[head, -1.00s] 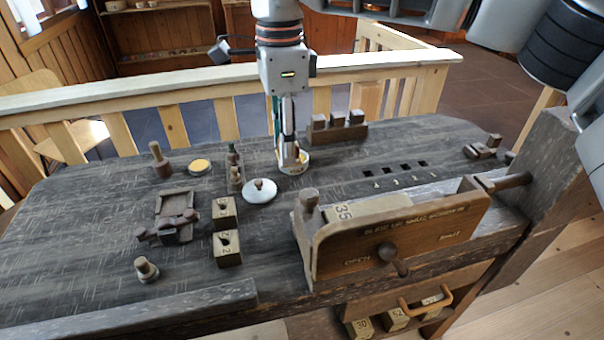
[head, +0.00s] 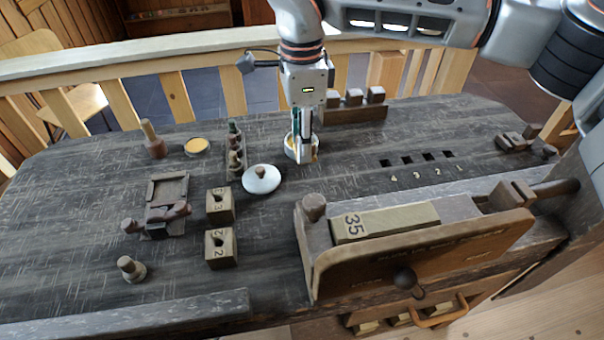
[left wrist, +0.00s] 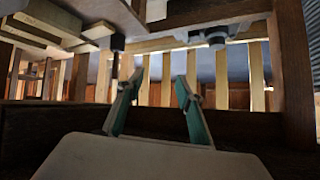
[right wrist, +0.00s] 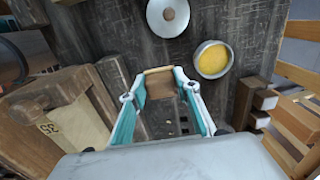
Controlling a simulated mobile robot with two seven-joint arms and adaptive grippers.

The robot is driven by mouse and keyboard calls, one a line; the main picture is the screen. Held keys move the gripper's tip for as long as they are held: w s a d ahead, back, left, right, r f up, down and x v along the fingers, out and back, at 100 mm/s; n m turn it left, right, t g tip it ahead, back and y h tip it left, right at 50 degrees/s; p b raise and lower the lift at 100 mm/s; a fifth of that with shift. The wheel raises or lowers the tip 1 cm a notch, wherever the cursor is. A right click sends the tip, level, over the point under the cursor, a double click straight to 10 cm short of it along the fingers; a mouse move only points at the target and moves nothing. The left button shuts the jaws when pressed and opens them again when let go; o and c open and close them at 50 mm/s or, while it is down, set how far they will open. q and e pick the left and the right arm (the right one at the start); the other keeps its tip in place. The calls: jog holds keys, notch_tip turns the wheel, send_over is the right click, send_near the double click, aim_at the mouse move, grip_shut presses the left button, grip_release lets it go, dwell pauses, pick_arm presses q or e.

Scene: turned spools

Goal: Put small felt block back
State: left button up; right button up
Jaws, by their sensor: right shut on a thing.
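My right gripper (head: 304,155) points down over the table beside the round dish with yellow contents (head: 291,146). In the right wrist view its fingers (right wrist: 161,86) are closed on a small brown block (right wrist: 161,84) with a pale strip along its far edge, which I take as the small felt block. In the head view I cannot make the block out at the fingertips. My left gripper (left wrist: 157,88) shows only in its own wrist view. Its fingers are apart with nothing between them, low before dark woodwork.
A white lid (head: 262,181) lies left of the dish. A rack with blocks (head: 355,108) stands behind. Numbered square holes (head: 428,157) are at the right. A wooden vise (head: 420,245) holding a block marked 35 (head: 385,222) stands in front. Numbered blocks (head: 221,248) stand left.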

notch_tip(320, 180, down, 6)
jog(key=shift+r, duration=0.1)
notch_tip(320, 180, down, 4)
jog(key=shift+f+b, duration=0.1)
jog(key=shift+b, duration=0.25)
pick_arm(q)
jog(key=shift+w+a, duration=0.15)
jog(key=shift+w, duration=0.35)
jog(key=shift+s, duration=0.1)
pick_arm(e)
jog(key=o, duration=1.1)
jog(key=shift+f, duration=0.1)
jog(key=shift+c, duration=0.2)
pick_arm(q)
jog(key=shift+s+f, duration=0.1)
jog(key=shift+s, duration=0.15)
